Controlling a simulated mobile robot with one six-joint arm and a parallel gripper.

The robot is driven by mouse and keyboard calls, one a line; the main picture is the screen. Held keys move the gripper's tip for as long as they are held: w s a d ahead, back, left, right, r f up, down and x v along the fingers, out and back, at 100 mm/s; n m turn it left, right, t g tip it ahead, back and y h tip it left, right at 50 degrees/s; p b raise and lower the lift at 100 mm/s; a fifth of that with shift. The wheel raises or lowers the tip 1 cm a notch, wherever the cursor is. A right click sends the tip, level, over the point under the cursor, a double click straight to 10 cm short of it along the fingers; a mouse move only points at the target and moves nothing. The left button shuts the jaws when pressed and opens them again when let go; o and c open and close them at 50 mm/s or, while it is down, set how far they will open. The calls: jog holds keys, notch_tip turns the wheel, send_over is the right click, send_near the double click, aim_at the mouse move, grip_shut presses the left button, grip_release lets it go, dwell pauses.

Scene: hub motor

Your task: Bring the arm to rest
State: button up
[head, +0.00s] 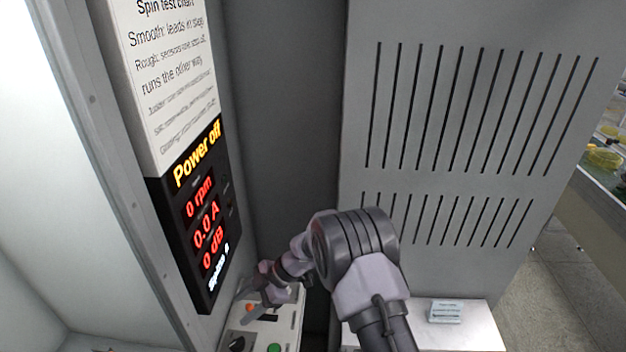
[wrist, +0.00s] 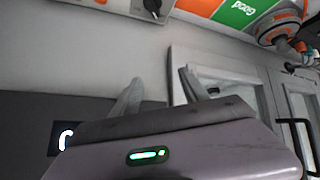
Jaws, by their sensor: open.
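My arm (head: 355,255) reaches in from the bottom of the head view and bends left. My gripper (head: 252,290) is at its far end, small and partly hidden by the wrist, in front of the lower display and over a pale control panel (head: 285,325). In the wrist view my gripper (wrist: 160,90) shows two grey fingers standing apart with nothing between them. The dark display (head: 203,220) reads "Power off", 0 rpm, 0.0 A and 0 dB.
A grey slotted cabinet (head: 450,120) stands behind my arm. A green button (head: 274,347) sits on the control panel. A small light-blue item (head: 445,311) lies on a white top at right. The wrist view shows a green "Good" label (wrist: 240,12) and a round metal part (wrist: 279,28).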

jog(key=w+d+r+m+t+b, duration=0.3)
jog(key=w+r+m+t, duration=0.3)
jog(key=w+r, duration=0.55)
jog(key=w+d+r+m+t+h+b, duration=0.1)
jog(key=d+r+m+t+h+b, duration=0.25)
jog(key=d+r, duration=0.4)
jog(key=d+r+m+t+h+b, duration=0.25)
jog(key=d+r+m+t, duration=0.2)
jog(key=d, duration=0.55)
jog(key=s+d+f+m+g+h+b, duration=0.15)
jog(key=s+d+m+h+b, duration=0.3)
jog(key=s+d+m, duration=0.6)
jog(key=s+a+f+m+g+y+b, duration=0.1)
jog(key=s+f, duration=0.2)
jog(key=s, duration=0.5)
jog(key=s+a+f+m+g+y+b, duration=0.1)
jog(key=s+f+g, duration=0.1)
jog(key=s, duration=0.7)
jog(key=s+a+f+m+g+y+b, duration=0.1)
jog(key=s+f, duration=0.3)
jog(key=s, duration=0.5)
jog(key=shift+a+f+y+b, duration=0.2)
jog(key=shift+f+y+b, duration=0.15)
jog(key=shift+b, duration=0.15)
